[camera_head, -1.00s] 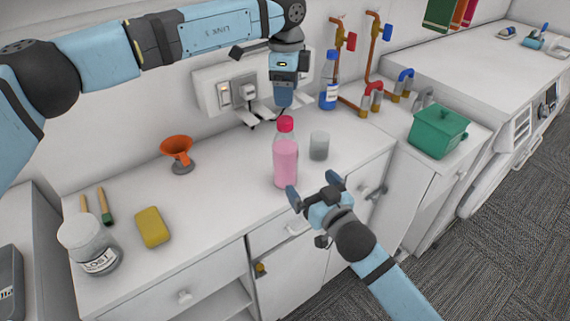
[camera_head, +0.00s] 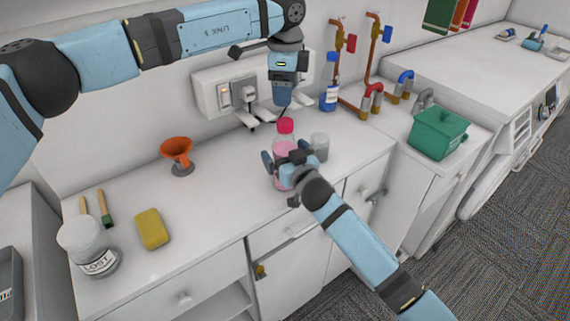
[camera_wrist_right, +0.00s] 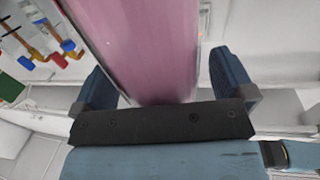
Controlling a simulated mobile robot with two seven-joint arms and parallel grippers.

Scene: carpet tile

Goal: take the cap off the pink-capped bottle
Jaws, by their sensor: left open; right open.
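The pink-capped bottle stands upright on the white counter, its pink cap (camera_head: 285,125) on top and its pink body (camera_head: 284,147) partly hidden by my right gripper. My right gripper (camera_head: 284,159) is open at the bottle's body, with a finger on either side. In the right wrist view the bottle's pink body (camera_wrist_right: 152,50) rises between the two fingers (camera_wrist_right: 165,85), with a gap visible at each side. My left gripper (camera_head: 282,104) is above the bottle, pointing down, a little above the cap. It is open; its fingertips are hard to make out.
A grey cup (camera_head: 320,146) stands close to the right of the bottle. A blue-capped bottle (camera_head: 329,88) and pipes are behind.

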